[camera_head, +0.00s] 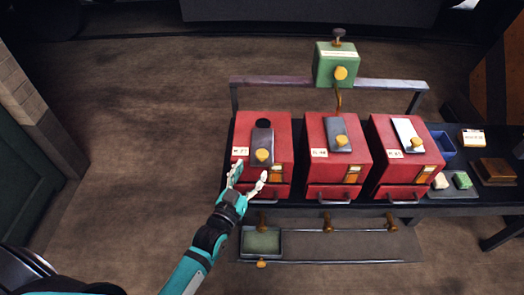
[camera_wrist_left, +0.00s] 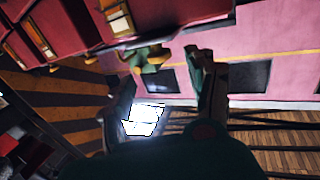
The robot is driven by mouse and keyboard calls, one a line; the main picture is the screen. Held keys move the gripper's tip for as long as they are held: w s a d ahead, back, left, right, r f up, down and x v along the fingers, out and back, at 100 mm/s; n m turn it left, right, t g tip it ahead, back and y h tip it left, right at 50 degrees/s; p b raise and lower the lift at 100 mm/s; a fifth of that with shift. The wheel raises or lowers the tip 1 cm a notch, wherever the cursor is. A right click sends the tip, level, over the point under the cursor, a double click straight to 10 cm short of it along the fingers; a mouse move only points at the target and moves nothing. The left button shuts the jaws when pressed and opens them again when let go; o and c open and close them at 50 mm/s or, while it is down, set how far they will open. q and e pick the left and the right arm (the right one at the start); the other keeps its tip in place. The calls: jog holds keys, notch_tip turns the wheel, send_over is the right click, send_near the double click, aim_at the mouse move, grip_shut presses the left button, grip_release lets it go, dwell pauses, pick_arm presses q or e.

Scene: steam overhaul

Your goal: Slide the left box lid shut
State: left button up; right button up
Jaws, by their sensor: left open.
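The left red box (camera_head: 283,135) stands on the dark bench. Its grey lid (camera_head: 262,140) lies on the sloped top and has a brass knob (camera_head: 262,155) near the front end. A round dark opening (camera_head: 263,122) shows uncovered behind the lid. My left gripper (camera_head: 249,179) is open and empty at the front left of this box, just short of the knob, its fingers pointing toward the box. In the left wrist view the two fingers (camera_wrist_left: 163,78) are apart with nothing between them. My right gripper is in neither view.
A middle red box (camera_head: 350,165) and a right red box (camera_head: 428,163) stand alongside, each with a lid and knob. A green box (camera_head: 336,65) sits on a rail behind. A tray (camera_head: 246,243) lies low in front, below brass valves on a pipe.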

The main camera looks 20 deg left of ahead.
aim_at(259, 158)
pick_arm(q)
jog(key=w, duration=0.5)
jog(key=w+d, duration=0.1)
jog(key=w, duration=0.2)
jog(key=shift+w+p, duration=0.15)
jog(key=shift+p, duration=0.2)
grip_shut()
jog(key=shift+f, duration=0.1)
